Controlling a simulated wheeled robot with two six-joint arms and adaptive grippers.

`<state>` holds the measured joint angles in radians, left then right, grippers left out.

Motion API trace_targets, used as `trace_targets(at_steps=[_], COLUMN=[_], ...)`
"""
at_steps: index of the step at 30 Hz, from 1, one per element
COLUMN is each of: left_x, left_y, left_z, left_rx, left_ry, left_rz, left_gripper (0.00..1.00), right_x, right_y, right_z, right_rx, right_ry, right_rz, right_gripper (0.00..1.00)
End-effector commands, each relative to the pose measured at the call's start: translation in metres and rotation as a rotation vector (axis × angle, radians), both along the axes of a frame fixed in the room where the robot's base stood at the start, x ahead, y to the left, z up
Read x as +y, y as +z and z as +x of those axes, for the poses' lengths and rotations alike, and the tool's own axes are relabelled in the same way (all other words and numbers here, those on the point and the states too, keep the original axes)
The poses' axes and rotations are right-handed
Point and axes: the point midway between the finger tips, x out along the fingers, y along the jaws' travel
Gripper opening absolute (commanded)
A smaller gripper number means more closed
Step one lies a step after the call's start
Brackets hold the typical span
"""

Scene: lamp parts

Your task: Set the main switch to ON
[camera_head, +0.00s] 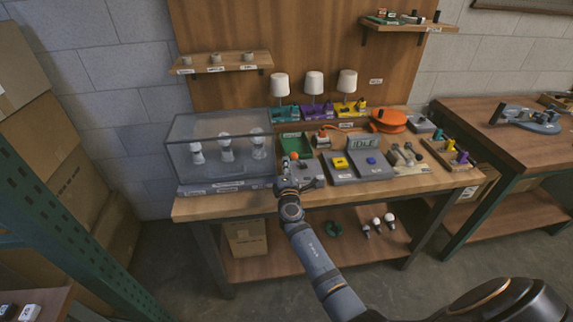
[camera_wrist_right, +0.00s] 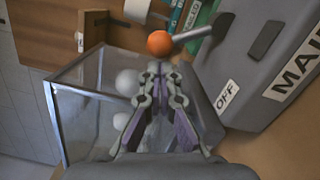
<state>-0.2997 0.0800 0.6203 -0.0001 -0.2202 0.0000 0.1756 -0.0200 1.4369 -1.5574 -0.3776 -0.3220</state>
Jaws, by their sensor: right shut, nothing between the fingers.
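The main switch is a grey box (camera_wrist_right: 262,62) with a lever ending in an orange ball knob (camera_wrist_right: 159,43). The box carries an OFF label (camera_wrist_right: 229,96) and a partly cropped MAIN label (camera_wrist_right: 297,70). In the head view, the orange knob (camera_head: 294,156) shows at the front middle of the workbench, right of the glass case. My right gripper (camera_wrist_right: 159,68) is shut and empty, with its tips just short of the knob in the wrist view; I cannot tell if they touch. In the head view the right gripper (camera_head: 285,164) partly covers the box. My left gripper is out of view.
A glass case (camera_head: 220,150) with white bulbs stands close on the left. Right of the switch are a grey box with yellow and blue buttons (camera_head: 358,166), an IDLE display (camera_head: 363,142) and small levers (camera_head: 404,155). Three lamps (camera_head: 314,83) stand behind.

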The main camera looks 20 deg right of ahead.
Motion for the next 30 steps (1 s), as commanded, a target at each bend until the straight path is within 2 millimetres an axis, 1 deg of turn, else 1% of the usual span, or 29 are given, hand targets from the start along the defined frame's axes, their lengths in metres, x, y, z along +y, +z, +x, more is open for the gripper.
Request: trace_targets(at_steps=[22, 30], left_x=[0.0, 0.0], left_y=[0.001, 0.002], left_z=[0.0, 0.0], left_rx=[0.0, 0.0], left_ry=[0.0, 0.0], left_rz=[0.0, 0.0], left_gripper=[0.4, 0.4], right_x=[-0.006, -0.013], right_y=[0.008, 0.016], right_z=[-0.002, -0.004], right_rx=[-0.034, -0.071], right_ry=[-0.001, 0.0], right_rz=[0.111, 0.237], right_gripper=[0.0, 0.0])
